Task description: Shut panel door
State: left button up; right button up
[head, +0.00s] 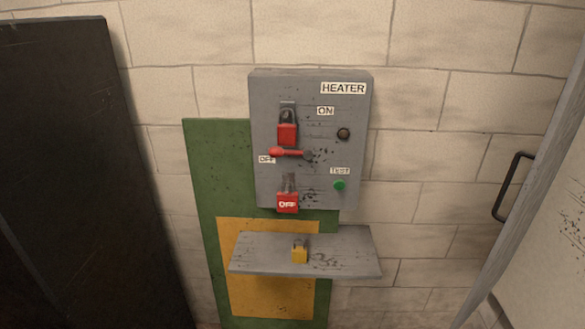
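A grey-white panel door (558,235) stands at the right edge of the head view, turned steeply away from the wall and seen at a sharp slant. A black bar handle (500,190) sticks out from its left side. Its hinge and outer edges are cut off by the frame. A grey heater panel (355,140) is on the wall in the middle, with its front uncovered. Neither of my grippers is in view.
The heater panel carries red padlocks (287,134), a red lever (285,153) and a green button (340,186). Below, a grey shelf (345,255) holds a yellow padlock (299,251). A green board (207,170) is behind. A dark panel (70,170) stands left.

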aim_at(568, 116)
jog(key=i+j, duration=0.1)
jog(key=i, duration=0.25)
jog(key=i+j, duration=0.15)
jog(key=i, duration=0.2)
jog(key=z, duration=0.4)
jog(key=i+z, duration=0.1)
jog(key=z, duration=0.3)
jog(key=j+z, duration=0.1)
jog(key=z, duration=0.7)
jog(key=j+z, duration=0.15)
jog(key=z, duration=0.3)
jog(key=i, duration=0.05)
